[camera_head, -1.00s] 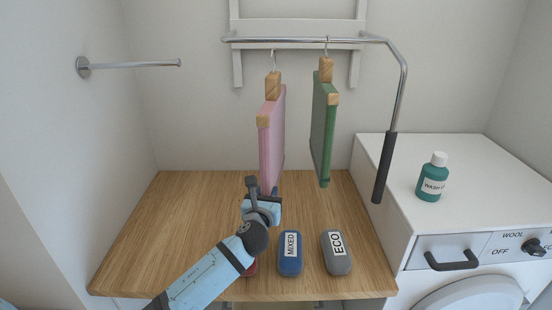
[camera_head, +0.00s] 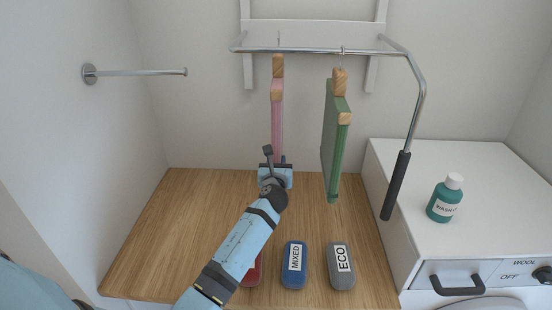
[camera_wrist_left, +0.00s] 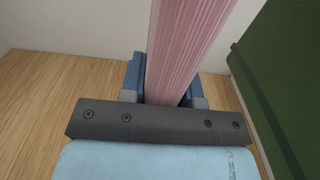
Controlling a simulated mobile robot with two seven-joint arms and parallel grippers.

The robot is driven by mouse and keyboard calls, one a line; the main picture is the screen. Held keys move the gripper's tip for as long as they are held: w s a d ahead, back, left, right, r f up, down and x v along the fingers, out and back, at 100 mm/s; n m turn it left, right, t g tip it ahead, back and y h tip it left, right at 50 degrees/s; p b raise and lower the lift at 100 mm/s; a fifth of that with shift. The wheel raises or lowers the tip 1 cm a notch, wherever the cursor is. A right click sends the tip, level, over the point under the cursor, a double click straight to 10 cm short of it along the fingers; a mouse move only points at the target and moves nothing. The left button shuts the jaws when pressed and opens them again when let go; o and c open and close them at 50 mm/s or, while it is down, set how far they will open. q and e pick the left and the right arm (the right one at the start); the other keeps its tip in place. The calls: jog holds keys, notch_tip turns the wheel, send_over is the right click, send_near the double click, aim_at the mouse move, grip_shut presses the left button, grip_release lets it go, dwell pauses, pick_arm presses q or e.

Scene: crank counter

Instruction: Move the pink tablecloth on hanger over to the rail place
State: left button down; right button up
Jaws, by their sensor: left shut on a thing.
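The pink tablecloth (camera_head: 277,128) hangs upright from its wooden hanger (camera_head: 278,67) below the metal crank bar (camera_head: 300,50). Its hook sits at the bar; I cannot tell whether it still bears on it. My left gripper (camera_head: 275,168) is shut on the lower edge of the pink tablecloth. In the left wrist view the pink cloth (camera_wrist_left: 185,50) stands between the blue fingers (camera_wrist_left: 170,95). The rail (camera_head: 140,72) sticks out from the left wall and is empty. My right gripper is not in view.
A green cloth on a hanger (camera_head: 335,140) hangs close to the right. The crank's dark grip (camera_head: 396,186) hangs at the right. Red (camera_head: 252,270), blue MIXED (camera_head: 293,265) and grey ECO (camera_head: 341,266) blocks lie on the wooden counter (camera_head: 180,230). A teal bottle (camera_head: 445,200) stands on the white machine.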

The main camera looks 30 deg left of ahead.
pick_arm(q)
jog(key=shift+v, duration=0.85)
jog(key=f+b+v, duration=0.1)
jog(key=b+v, duration=0.1)
jog(key=v, duration=0.4)
jog(key=shift+f, duration=0.2)
jog(key=shift+s+d, duration=0.15)
jog(key=c, duration=0.8)
grip_release()
